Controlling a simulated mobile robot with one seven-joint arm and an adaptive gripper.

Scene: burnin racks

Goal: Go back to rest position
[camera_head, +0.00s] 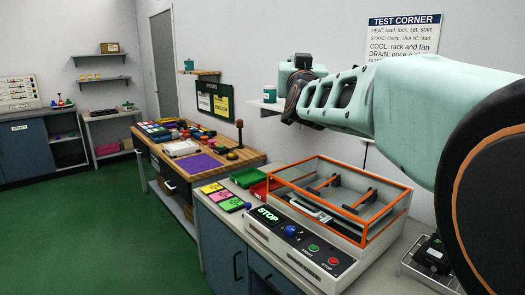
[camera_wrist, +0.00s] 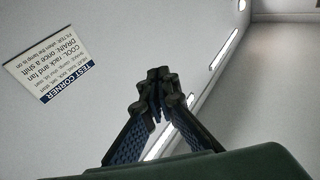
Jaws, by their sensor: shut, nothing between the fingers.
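My gripper (camera_wrist: 160,88) is shut and empty in the wrist view, its dark fingertips together in front of the bare wall and ceiling. In the head view my arm reaches in from the right, raised above the counter, and its fingers cannot be made out there. Below it stands the shaker machine (camera_head: 345,262) with an orange-framed clear lid (camera_head: 330,183), which looks shut. Its display (camera_head: 268,214) reads STOP. The "TEST CORNER" sign (camera_head: 405,20) hangs on the wall behind the arm; it also shows upside down in the wrist view (camera_wrist: 48,68).
A green tray (camera_head: 246,178) and coloured cards (camera_head: 222,196) lie left of the machine. A wooden bench (camera_head: 240,162) holds many small items. A wall shelf (camera_head: 268,105) with a teal cup (camera_head: 270,93) is close to my wrist. The green floor (camera_head: 90,230) is clear.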

